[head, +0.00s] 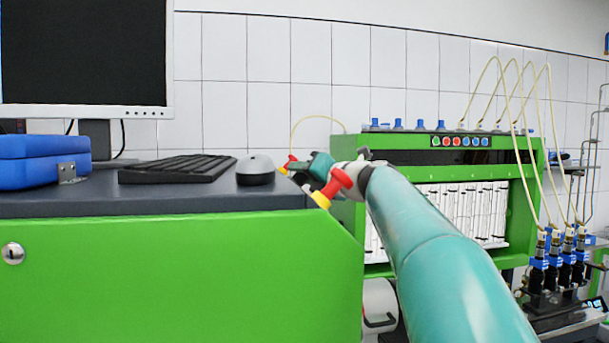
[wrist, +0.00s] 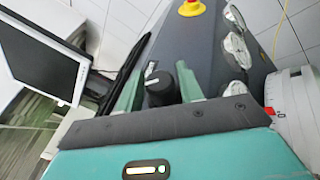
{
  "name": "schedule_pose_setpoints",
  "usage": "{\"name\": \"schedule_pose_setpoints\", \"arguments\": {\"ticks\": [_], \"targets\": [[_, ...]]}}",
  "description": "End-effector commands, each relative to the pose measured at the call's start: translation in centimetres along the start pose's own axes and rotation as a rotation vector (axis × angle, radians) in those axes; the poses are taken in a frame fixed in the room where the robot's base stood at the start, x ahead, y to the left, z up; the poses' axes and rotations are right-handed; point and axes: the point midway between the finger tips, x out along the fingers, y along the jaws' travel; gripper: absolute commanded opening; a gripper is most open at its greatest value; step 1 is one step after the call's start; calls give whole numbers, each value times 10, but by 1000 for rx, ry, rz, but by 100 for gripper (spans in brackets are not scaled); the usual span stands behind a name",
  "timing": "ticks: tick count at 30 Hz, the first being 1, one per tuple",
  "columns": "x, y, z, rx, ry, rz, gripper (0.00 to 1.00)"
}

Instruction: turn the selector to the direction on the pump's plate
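The selector (wrist: 160,87) is a round black knob with a pale mark on its top, on a dark panel in the wrist view. My gripper (wrist: 158,70) has its two green fingers apart, one on each side of the knob. I cannot tell whether either finger touches it. In the head view my gripper (head: 322,168) is at the right end of the dark console top, and the selector is hidden there. A small label lies beside the knob, too small to read. I cannot make out the pump's plate with its direction in either view.
In the head view, red and yellow buttons (head: 334,186) are beside my wrist. A mouse (head: 255,169), keyboard (head: 178,168) and monitor (head: 85,55) stand left.

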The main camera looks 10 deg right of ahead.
Motion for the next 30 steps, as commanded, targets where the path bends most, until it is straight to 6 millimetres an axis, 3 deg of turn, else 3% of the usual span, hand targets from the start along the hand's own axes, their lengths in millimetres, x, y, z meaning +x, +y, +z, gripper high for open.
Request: {"name": "schedule_pose_setpoints", "arguments": {"ticks": [1, 4, 5, 11, 22, 30], "targets": [[0, 0, 0, 0, 0, 0, 27], [0, 0, 0, 0, 0, 0, 7], [0, 0, 0, 0, 0, 0, 7], [0, -1, 0, -10, 4, 31, 7], [0, 0, 0, -86, -2, 243, 7], [0, 1, -1, -93, -3, 257, 7]]}}
